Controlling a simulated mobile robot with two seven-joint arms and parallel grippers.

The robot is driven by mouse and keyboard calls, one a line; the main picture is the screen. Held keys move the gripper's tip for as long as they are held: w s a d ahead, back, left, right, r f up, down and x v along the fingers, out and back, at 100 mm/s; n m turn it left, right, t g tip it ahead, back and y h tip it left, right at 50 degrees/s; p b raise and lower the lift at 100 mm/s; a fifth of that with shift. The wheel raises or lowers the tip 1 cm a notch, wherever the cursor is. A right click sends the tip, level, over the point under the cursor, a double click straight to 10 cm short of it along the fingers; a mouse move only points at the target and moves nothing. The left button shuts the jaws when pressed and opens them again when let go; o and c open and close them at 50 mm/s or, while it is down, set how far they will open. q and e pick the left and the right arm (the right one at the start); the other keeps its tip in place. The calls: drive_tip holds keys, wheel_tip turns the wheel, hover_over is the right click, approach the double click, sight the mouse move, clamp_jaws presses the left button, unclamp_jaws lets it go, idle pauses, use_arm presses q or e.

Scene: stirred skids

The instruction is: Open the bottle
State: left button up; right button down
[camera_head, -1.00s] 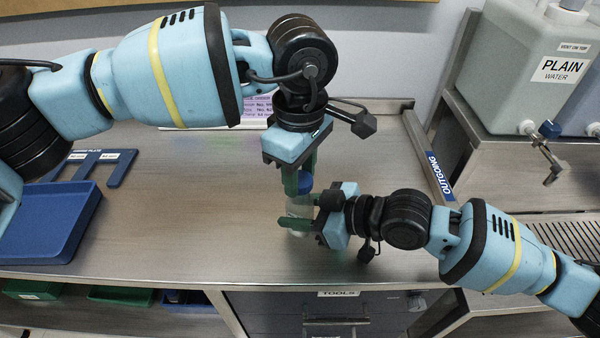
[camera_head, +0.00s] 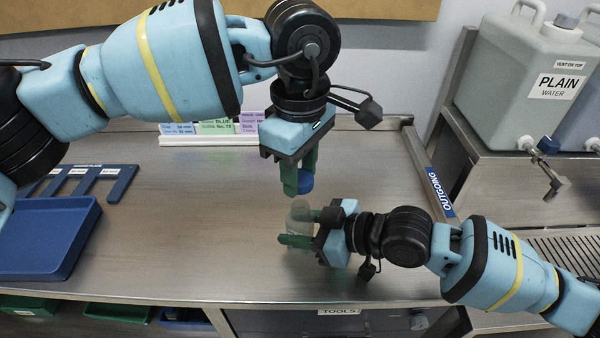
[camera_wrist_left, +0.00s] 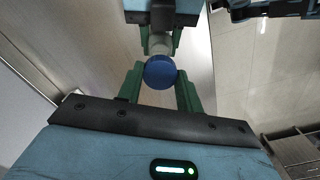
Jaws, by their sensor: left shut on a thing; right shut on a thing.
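The bottle (camera_head: 298,218) is a small clear vessel standing out over the table, its open top towards my left gripper. My right gripper (camera_head: 300,229) is shut around its body from the right. The blue cap (camera_head: 305,183) is off the bottle, with a visible gap between them. My left gripper (camera_head: 297,186) points down above the bottle and is shut on the cap. In the left wrist view the cap (camera_wrist_left: 160,72) sits between the green fingers, with the bottle (camera_wrist_left: 160,43) beyond it. Whether the bottle touches the table is hard to tell.
A blue tray (camera_head: 45,238) and a blue slotted plate (camera_head: 85,183) lie at the left. Label cards (camera_head: 215,124) stand at the back. A grey water container (camera_head: 525,75) with a tap stands at the right. The middle-left of the table is clear.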

drive_tip(key=c, duration=0.7)
unclamp_jaws()
drive_tip(key=shift+c, duration=0.2)
use_arm(q)
wheel_tip(320, 180, down, 3)
drive_tip(key=shift+r+b, duration=0.1)
drive_tip(key=shift+b, duration=0.65)
use_arm(e)
drive_tip(key=v, duration=1.2)
drive_tip(key=shift+r, duration=0.1)
